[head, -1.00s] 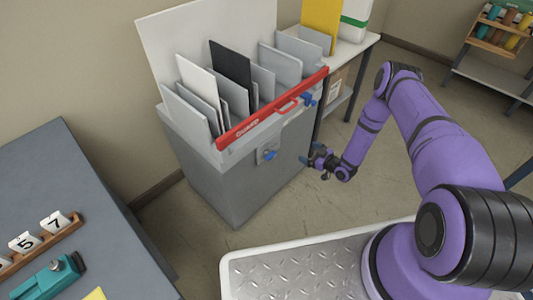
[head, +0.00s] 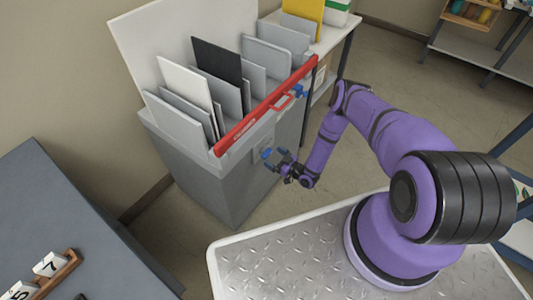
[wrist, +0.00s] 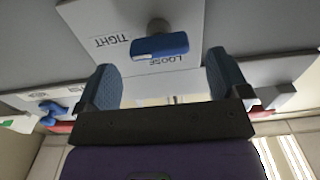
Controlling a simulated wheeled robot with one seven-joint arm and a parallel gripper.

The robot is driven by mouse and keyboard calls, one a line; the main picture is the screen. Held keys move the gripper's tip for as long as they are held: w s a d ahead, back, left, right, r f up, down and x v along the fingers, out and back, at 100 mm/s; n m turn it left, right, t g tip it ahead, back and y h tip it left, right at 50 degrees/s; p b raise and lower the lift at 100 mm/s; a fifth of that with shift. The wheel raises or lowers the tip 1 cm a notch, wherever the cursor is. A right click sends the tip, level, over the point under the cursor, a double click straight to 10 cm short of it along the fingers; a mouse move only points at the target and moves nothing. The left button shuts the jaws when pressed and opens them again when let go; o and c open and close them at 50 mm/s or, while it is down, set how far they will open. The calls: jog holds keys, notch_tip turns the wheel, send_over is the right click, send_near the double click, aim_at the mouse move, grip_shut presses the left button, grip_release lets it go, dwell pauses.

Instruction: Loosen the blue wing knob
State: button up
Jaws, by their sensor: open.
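The blue wing knob (head: 267,153) sits on a small plate (head: 262,140) on the front of the grey cabinet. In the wrist view the blue wing knob (wrist: 160,46) lies crosswise on a stem, with "TIGHT" and "LOOSE" lettered on the white plate (wrist: 105,22). My gripper (head: 279,162) is close in front of the knob. In the wrist view my gripper (wrist: 163,80) is open, its two blue-grey fingers apart, with the knob just beyond and between them, not visibly touched.
A red bar (head: 265,108) with a handle runs along the cabinet's (head: 200,170) top edge, in front of upright boards. Another blue knob (head: 300,91) sits at the bar's right end. A grey table (head: 70,220) stands at left. Floor is clear right of the cabinet.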

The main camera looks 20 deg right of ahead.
aim_at(269, 154)
jog(key=shift+x, duration=2.2)
jog(key=c, duration=0.9)
